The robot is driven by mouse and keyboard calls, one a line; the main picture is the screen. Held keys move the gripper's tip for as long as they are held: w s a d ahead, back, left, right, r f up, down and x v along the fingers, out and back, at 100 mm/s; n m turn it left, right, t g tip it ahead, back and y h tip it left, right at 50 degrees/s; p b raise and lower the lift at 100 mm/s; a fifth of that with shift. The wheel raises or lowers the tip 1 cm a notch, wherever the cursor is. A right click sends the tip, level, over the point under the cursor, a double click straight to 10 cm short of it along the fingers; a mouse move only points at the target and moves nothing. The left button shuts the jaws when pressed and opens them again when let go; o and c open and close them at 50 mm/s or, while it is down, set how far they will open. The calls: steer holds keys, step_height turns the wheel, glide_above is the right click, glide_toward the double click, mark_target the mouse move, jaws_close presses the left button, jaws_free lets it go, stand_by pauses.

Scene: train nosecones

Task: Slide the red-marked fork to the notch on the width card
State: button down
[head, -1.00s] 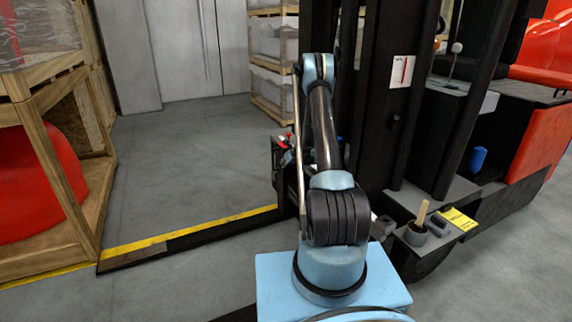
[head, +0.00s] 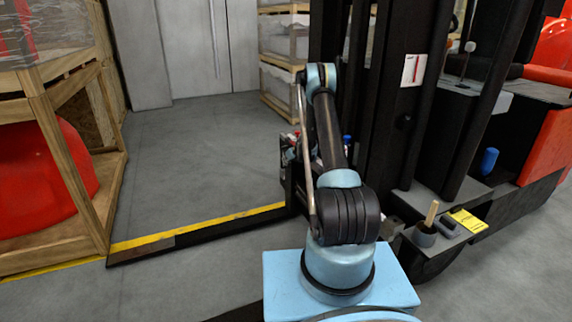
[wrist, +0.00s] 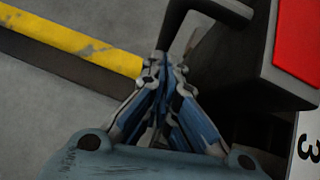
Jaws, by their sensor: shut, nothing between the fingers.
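A long dark fork (head: 215,234) extends left from the forklift's mast, low over the floor in the head view. In the wrist view a red patch (wrist: 297,40) sits on a black block (wrist: 235,62) at the right. Below it is part of a white card (wrist: 308,145) with a black "3"; no notch shows. My gripper (wrist: 164,62) is shut and empty. Its tips overlap the lower end of a bent black bar (wrist: 180,22), left of the block; I cannot tell whether they touch. In the head view my gripper is hidden behind my arm and the carriage.
A wooden crate (head: 75,160) with a red nosecone (head: 50,185) stands at left. The black mast (head: 385,110) rises just right of my arm. The floor behind the fork is clear.

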steer(key=w, duration=0.2)
steer(key=w+a, duration=0.2)
steer(key=w, duration=0.1)
steer(key=shift+w, duration=0.3)
steer(key=shift+d, duration=0.1)
